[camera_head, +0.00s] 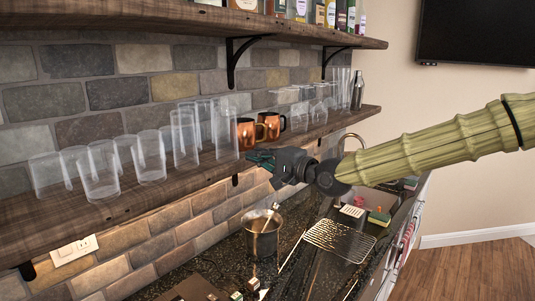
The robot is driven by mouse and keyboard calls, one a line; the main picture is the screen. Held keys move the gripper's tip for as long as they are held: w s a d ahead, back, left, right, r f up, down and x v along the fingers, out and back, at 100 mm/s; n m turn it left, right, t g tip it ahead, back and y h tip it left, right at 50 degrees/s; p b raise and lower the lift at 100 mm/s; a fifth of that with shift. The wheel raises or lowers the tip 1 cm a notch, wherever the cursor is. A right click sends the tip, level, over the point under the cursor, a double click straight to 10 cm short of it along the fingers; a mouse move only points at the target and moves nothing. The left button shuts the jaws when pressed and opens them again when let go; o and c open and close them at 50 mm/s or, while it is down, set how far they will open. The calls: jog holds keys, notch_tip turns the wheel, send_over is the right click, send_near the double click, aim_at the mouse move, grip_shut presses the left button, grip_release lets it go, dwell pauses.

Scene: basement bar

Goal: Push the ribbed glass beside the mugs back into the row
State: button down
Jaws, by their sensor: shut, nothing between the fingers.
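Two copper mugs (246,133) and (270,126) stand on the lower wooden shelf. A tall clear glass (225,128) stands just left of them, closer to the shelf's front edge than some glasses behind it. Its ribbing is too faint to make out. My gripper (257,158) is shut and empty at the shelf's front edge, below the mugs and right of the tall glass's base. Whether its fingertips touch the glass cannot be told.
Several clear glasses (102,170) stand left along the lower shelf (150,203), and more stand right of the mugs beside a metal shaker (357,90). Below, the counter holds a metal bucket (262,236) and a wire rack (340,241). An upper shelf (190,18) holds bottles.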

aim_at(235, 148)
jog(key=p+x, duration=0.2)
jog(key=x, duration=0.2)
jog(key=shift+w+a, duration=0.1)
dwell(0.4)
jog(key=b+x, duration=0.1)
jog(key=x, duration=0.2)
jog(key=shift+w+a+f+b, duration=0.2)
jog(key=shift+w+a+b, duration=0.1)
jog(key=shift+w+a+r, duration=0.1)
jog(key=shift+w+a, duration=0.25)
jog(key=shift+w, duration=0.1)
jog(key=shift+s+r, duration=0.1)
